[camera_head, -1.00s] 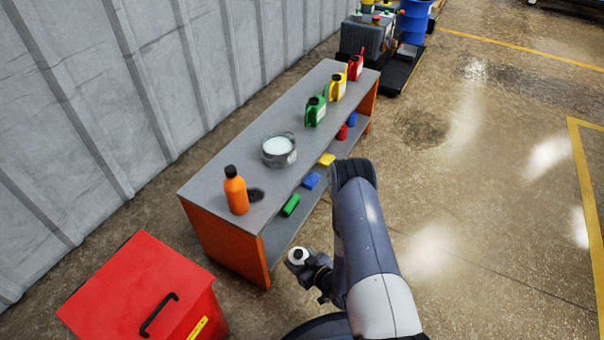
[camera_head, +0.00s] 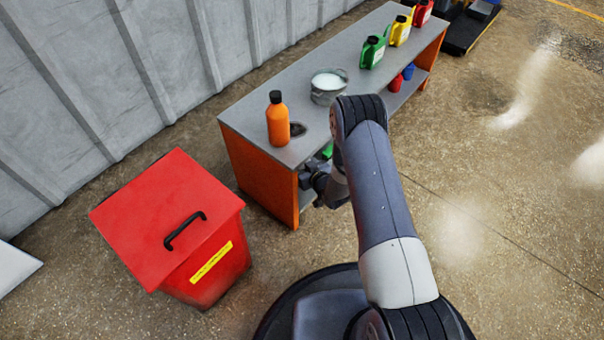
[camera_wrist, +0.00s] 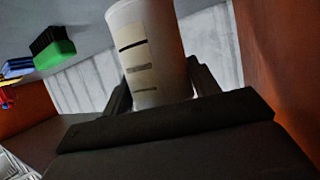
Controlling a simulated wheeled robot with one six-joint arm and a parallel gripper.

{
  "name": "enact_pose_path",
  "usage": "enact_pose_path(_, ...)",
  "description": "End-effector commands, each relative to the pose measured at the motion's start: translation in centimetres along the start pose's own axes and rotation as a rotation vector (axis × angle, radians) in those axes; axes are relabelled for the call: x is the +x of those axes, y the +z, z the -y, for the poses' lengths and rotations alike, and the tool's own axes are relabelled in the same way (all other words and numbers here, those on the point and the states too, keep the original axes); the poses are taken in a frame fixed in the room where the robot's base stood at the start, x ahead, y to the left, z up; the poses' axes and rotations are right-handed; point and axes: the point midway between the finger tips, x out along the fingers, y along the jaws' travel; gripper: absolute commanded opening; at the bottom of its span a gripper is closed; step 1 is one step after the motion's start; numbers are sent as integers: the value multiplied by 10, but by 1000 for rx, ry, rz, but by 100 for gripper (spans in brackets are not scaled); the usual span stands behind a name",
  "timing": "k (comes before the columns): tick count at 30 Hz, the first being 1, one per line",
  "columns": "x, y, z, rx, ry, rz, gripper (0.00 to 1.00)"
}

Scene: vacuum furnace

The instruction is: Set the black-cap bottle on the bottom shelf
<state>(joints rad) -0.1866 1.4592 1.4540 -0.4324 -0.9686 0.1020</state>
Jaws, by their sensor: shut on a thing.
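My gripper (camera_head: 318,180) is at the near end of the workbench, partly under its top. In the wrist view my gripper (camera_wrist: 160,88) is shut on a white bottle (camera_wrist: 148,55) with a pale label and dark bars. The wrist picture looks upside down, and the bottle's cap is hidden. The bottom shelf (camera_wrist: 90,18) shows as a grey surface at the top. I cannot tell whether the bottle touches it. An orange bottle with a black cap (camera_head: 278,122) stands upright on the bench top.
A green brush (camera_wrist: 55,52) and blue items (camera_wrist: 18,68) are on the shelf. An orange side panel (camera_wrist: 275,55) is close on the right. The bench top (camera_head: 245,112) holds a metal pot (camera_head: 327,95) and several cans. A red bin (camera_head: 165,225) stands left of the bench.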

Motion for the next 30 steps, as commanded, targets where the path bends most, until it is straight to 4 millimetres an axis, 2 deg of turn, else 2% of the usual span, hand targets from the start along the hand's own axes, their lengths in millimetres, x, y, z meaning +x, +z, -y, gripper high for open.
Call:
enact_pose_path(3,4,4,0,0,0,-1,20)
enact_pose_path(10,15,31,0,0,0,-1,20)
enact_pose_path(22,16,34,0,0,-1,-1,20)
enact_pose_path(23,16,34,0,0,-1,1,60)
enact_pose_path(30,15,34,0,0,-1,1,79)
